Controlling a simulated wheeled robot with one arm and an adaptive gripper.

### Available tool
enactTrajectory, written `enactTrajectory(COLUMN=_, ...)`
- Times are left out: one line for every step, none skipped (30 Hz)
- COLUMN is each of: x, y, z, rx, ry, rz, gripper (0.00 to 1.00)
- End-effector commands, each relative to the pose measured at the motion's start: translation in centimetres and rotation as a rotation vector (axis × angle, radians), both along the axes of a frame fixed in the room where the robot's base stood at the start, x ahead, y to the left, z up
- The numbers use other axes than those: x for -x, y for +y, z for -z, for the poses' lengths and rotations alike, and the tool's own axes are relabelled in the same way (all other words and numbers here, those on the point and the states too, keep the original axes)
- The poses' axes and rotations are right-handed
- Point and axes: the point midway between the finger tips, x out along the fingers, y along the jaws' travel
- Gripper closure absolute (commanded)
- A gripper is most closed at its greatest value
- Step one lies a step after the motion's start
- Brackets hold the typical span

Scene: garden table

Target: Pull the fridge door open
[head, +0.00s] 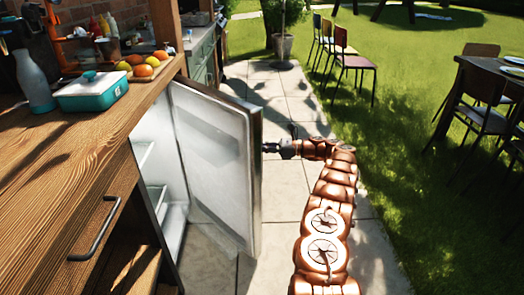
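The fridge (150,165) is built in under the wooden counter, and pale shelves show inside it. Its door (212,150) stands well open, swung out over the paving with its white inner side towards me. My gripper (268,147) is at the door's free edge, at about mid-height, with my copper-coloured arm reaching in from the right. The fingertips are small and partly hidden behind the door edge. I cannot tell whether they are shut on anything. The door's handle is hidden on its far side.
The wooden counter (75,150) holds a teal box (91,92), a grey bottle (34,85) and a fruit tray (150,75). A metal drawer handle (95,232) juts out at the front. The stone path (285,185) beside the door is clear; chairs (352,62) stand on the grass.

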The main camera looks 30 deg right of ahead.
Motion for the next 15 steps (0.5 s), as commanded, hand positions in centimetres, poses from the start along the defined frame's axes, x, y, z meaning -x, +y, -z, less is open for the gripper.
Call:
enactTrajectory(x=-0.15, y=0.02, z=0.01, rx=0.001, ry=-0.002, rz=-0.002, gripper=1.00)
enactTrajectory(x=-0.22, y=-0.04, z=0.01, rx=0.003, ry=-0.001, rz=-0.003, gripper=1.00)
enactTrajectory(x=-0.33, y=-0.04, z=0.00, rx=0.004, ry=-0.002, rz=-0.004, gripper=1.00)
enactTrajectory(x=-0.40, y=-0.03, z=0.00, rx=0.004, ry=-0.002, rz=-0.006, gripper=1.00)
enactTrajectory(x=-0.46, y=-0.01, z=0.01, rx=0.002, ry=-0.001, rz=-0.007, gripper=1.00)
enactTrajectory(x=-0.52, y=0.01, z=0.04, rx=0.001, ry=-0.001, rz=-0.008, gripper=1.00)
enactTrajectory(x=-0.55, y=0.01, z=0.07, rx=0.001, ry=-0.001, rz=-0.009, gripper=1.00)
enactTrajectory(x=-0.59, y=0.01, z=0.08, rx=0.001, ry=0.001, rz=-0.009, gripper=1.00)
enactTrajectory(x=-0.62, y=0.01, z=0.08, rx=0.001, ry=0.001, rz=-0.010, gripper=1.00)
enactTrajectory(x=-0.65, y=0.01, z=0.07, rx=0.001, ry=0.001, rz=-0.011, gripper=1.00)
enactTrajectory(x=-0.67, y=0.01, z=0.05, rx=0.001, ry=0.001, rz=-0.011, gripper=1.00)
enactTrajectory(x=-0.69, y=0.01, z=0.04, rx=0.001, ry=0.001, rz=-0.011, gripper=1.00)
enactTrajectory(x=-0.71, y=0.01, z=0.02, rx=0.001, ry=0.000, rz=-0.011, gripper=1.00)
enactTrajectory(x=-0.72, y=0.00, z=0.01, rx=0.001, ry=0.000, rz=-0.011, gripper=1.00)
enactTrajectory(x=-0.72, y=0.01, z=-0.02, rx=0.001, ry=0.000, rz=-0.012, gripper=1.00)
